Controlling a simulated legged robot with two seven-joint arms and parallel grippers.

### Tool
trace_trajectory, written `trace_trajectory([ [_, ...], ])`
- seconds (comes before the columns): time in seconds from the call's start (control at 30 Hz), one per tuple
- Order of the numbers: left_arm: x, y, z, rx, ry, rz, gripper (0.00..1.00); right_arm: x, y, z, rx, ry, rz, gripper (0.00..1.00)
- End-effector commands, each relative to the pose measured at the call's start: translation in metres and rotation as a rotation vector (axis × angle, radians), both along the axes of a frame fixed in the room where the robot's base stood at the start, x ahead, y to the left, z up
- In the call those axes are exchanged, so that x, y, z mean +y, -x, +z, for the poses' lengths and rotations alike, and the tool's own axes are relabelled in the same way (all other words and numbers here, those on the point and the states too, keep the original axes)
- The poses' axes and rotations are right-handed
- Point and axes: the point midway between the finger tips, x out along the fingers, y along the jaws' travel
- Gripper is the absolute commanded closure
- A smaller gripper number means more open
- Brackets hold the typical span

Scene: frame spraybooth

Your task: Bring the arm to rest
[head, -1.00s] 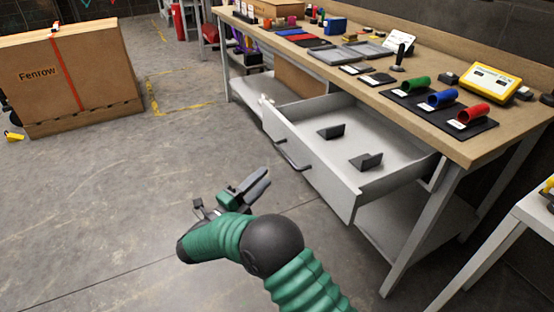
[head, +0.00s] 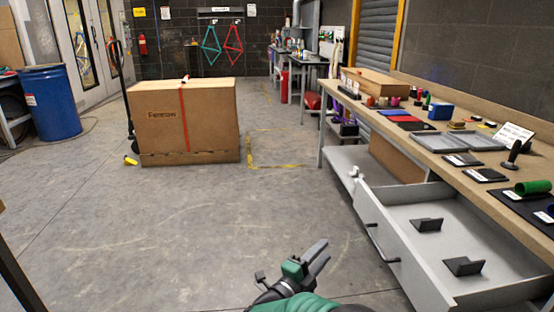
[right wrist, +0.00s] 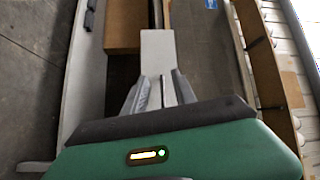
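My right gripper (head: 318,252) is low in the head view, over the bare floor to the left of the open drawer (head: 405,262), touching nothing there. Its green and black arm comes in from the bottom edge. In the right wrist view the two grey fingers (right wrist: 160,84) stand apart. A pale flat panel shows beyond and between them, and I see nothing gripped. My left gripper and arm are not in the head view.
The drawer under the wooden workbench (head: 470,165) is pulled out, with two dark brackets (head: 428,224) inside. A large cardboard box (head: 212,130) stands on the floor at back left, and a blue barrel (head: 50,102) beyond it. The middle floor is clear.

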Motion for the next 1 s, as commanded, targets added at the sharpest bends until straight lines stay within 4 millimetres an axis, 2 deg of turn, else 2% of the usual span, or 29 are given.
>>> trace_trajectory([
  [0.03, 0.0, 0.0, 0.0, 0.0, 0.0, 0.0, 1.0, 0.0, -0.015, 0.01, 0.084, 0.036, 0.126, 0.67],
  [0.1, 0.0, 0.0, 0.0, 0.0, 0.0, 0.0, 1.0, 0.01, -0.028, 0.008, 0.262, 0.123, 0.346, 0.67],
  [0.17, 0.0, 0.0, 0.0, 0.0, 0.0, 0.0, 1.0, 0.018, -0.021, -0.004, 0.436, 0.215, 0.522, 0.67],
  [0.27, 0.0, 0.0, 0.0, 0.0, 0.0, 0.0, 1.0, 0.02, 0.026, -0.04, 0.754, 0.384, 0.791, 0.67],
  [0.3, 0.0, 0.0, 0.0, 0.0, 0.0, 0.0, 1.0, 0.016, 0.055, -0.057, 0.882, 0.446, 0.887, 0.67],
  [0.4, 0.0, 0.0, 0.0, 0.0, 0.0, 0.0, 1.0, 0.002, 0.122, -0.091, 1.133, 0.55, 1.06, 0.67],
  [0.6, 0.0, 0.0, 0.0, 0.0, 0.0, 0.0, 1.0, -0.029, 0.229, -0.126, 1.465, 0.651, 1.275, 0.67],
  [0.77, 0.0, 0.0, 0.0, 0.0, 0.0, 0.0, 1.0, -0.054, 0.303, -0.139, 1.672, 0.687, 1.404, 0.67],
  [0.8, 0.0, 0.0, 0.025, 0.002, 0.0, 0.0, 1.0, -0.054, 0.304, -0.113, 1.677, 0.691, 1.41, 0.67],
  [1.0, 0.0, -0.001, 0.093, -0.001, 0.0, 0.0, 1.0, -0.052, 0.302, -0.046, 1.673, 0.688, 1.408, 0.67],
])
